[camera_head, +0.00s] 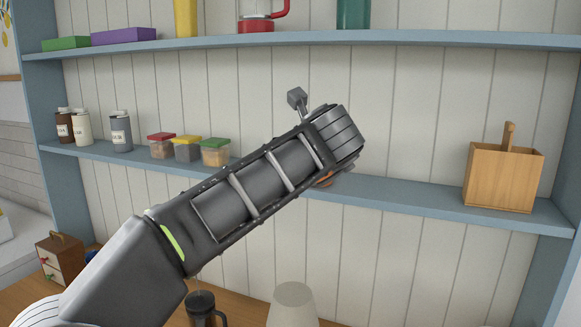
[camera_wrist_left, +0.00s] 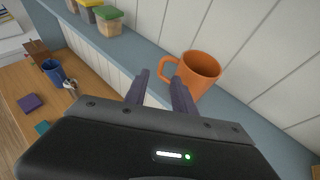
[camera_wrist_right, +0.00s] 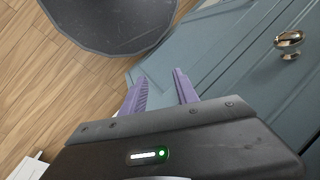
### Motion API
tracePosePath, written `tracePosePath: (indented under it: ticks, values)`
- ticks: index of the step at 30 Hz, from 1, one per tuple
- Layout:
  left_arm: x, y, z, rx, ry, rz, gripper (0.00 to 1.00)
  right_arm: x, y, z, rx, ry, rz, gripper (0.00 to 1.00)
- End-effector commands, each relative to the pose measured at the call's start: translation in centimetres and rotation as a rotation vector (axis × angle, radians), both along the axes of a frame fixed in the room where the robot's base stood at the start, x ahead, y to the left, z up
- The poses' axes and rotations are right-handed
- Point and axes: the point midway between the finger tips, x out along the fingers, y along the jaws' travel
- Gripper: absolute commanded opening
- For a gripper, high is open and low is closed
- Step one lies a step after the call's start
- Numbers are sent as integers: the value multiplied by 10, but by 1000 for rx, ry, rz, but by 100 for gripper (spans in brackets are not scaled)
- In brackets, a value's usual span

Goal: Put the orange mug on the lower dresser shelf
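The orange mug (camera_wrist_left: 203,70) appears to stand upright on the lower dresser shelf (camera_wrist_left: 146,56). Its handle points left in the left wrist view. In the head view only a sliver of the mug (camera_head: 325,181) shows beneath my left arm, against the lower shelf (camera_head: 420,199). My left gripper (camera_wrist_left: 161,78) is open, its fingertips apart at the mug's handle; I cannot tell whether they touch it. The left gripper's fingers are hidden behind the arm in the head view. My right gripper (camera_wrist_right: 160,80) is open and empty, low beside blue-grey cabinet fronts.
Lidded food containers (camera_head: 187,149) and several jars (camera_head: 121,131) stand left on the lower shelf; a wooden box (camera_head: 502,177) stands right. The upper shelf (camera_head: 420,39) runs above. A dark press (camera_head: 202,309) and pale vessel (camera_head: 292,305) stand below. A cabinet knob (camera_wrist_right: 289,41) juts out.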

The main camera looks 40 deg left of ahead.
Motion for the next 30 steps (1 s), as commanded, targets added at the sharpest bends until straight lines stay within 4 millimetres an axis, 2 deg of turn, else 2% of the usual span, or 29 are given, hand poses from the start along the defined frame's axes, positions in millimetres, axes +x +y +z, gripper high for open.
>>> tracePosePath:
  ticks: [4,10,30]
  values:
    - [-18,-24,11,0,-5,-4,31,0,1,-11,2,-4,1,36]
    - [-34,-43,22,1,-2,-3,31,0,2,-15,4,-6,1,36]
    - [-38,-47,25,1,-1,0,31,0,2,-15,5,-7,1,36]
